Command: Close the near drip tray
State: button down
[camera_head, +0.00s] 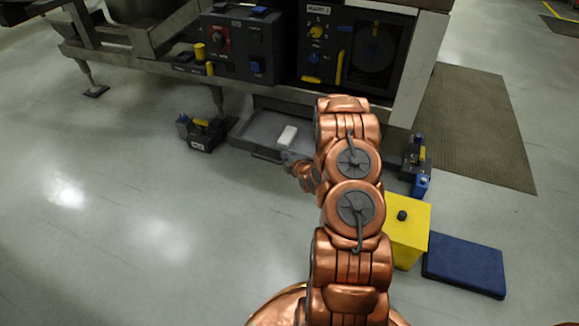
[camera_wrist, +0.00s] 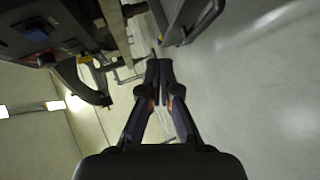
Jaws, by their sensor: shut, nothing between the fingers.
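A grey drip tray (camera_head: 256,127) is slid out, low down under the dark machine, with a small white block (camera_head: 288,135) lying in it. It is the only open tray I can make out. My gripper (camera_head: 288,157) is at the tray's front edge, toward its right side; my copper arm hides the tray's right end. In the wrist view my gripper (camera_wrist: 165,66) is shut and empty, with a grey panel and curved handle (camera_wrist: 205,22), likely the tray's front, just beyond the fingertips. I cannot tell whether they touch.
Dark blocks with coloured parts stand on the floor left (camera_head: 203,133) and right (camera_head: 414,160) of the tray. A yellow box (camera_head: 408,235) and a blue pad (camera_head: 463,264) lie right of my arm. A brown mat (camera_head: 470,125) lies behind them. The floor at left is clear.

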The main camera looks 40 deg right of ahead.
jog(key=s+d+f+t+h+b, duration=0.15)
jog(key=s+f+t+b, duration=0.35)
jog(key=f, duration=0.6)
jog(key=w+d+g+b, duration=0.1)
jog(key=w+d+b, duration=0.4)
jog(key=w, duration=0.6)
jog(key=shift+w+d+n+b, duration=0.25)
jog(key=shift+w+n+b, duration=0.1)
jog(key=shift+n+b, duration=0.1)
jog(key=shift+h, duration=0.25)
